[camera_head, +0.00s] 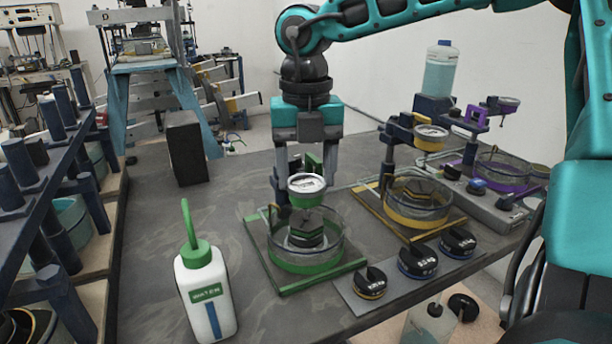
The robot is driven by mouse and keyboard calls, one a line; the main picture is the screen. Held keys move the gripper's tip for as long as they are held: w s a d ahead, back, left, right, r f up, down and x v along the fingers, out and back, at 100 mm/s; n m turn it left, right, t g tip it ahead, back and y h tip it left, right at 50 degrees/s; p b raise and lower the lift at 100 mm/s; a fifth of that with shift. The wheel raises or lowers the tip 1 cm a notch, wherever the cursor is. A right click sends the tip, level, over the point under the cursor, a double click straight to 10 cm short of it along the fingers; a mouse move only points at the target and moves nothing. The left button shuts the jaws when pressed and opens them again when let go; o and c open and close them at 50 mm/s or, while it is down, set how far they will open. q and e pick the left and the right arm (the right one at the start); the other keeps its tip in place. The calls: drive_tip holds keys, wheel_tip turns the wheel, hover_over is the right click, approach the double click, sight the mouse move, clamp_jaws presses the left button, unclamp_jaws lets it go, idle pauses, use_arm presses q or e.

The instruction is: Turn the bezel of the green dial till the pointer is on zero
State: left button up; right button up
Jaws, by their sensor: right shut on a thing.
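The green dial (306,184) has a white face and a green body. It stands above a round glass dish with a green rim (278,262) on a green-edged base plate. My right gripper (306,188) comes down from above with a finger on each side of the dial, shut on its bezel. The pointer is too small to read. My left gripper is not in view.
A white bottle with a green cap (206,290) stands front left. A yellow dial (431,133) and a purple dial (507,104) stand over dishes to the right. Several black knobbed weights (418,261) lie on a plate in front.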

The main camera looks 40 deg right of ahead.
sight(306, 182)
drive_tip(key=shift+r+n, duration=0.1)
drive_tip(key=shift+n, duration=1.1)
drive_tip(key=o, duration=0.8)
wheel_tip(306, 182, up, 13)
drive_tip(key=shift+f+p, duration=0.1)
drive_tip(key=shift+p, duration=0.65)
